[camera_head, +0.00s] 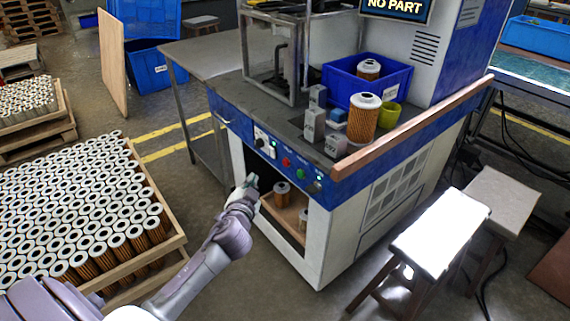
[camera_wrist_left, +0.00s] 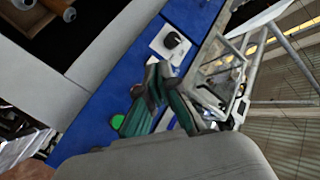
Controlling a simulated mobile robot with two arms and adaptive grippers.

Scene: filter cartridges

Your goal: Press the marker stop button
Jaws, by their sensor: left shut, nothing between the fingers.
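The blue control panel (camera_head: 275,150) runs along the machine's front edge. It carries a red button (camera_head: 286,161), a green button (camera_head: 302,173) and a black knob on a white plate (camera_head: 262,141). The panel labels are too small to read. My left gripper (camera_head: 251,181) is shut and empty, in front of and below the panel, left of the red button. In the left wrist view, its green fingers (camera_wrist_left: 156,80) overlap the panel, between the black knob (camera_wrist_left: 172,40) and the green button (camera_wrist_left: 118,121). The red button does not show there. My right gripper is out of view.
An open compartment with filter cartridges (camera_head: 282,188) lies below the panel. A large filter (camera_head: 364,118), grey blocks (camera_head: 314,124) and a blue bin (camera_head: 393,77) stand on the worktop. A wooden rail (camera_head: 415,130) edges its right side. Pallets of filters (camera_head: 80,200) stand left.

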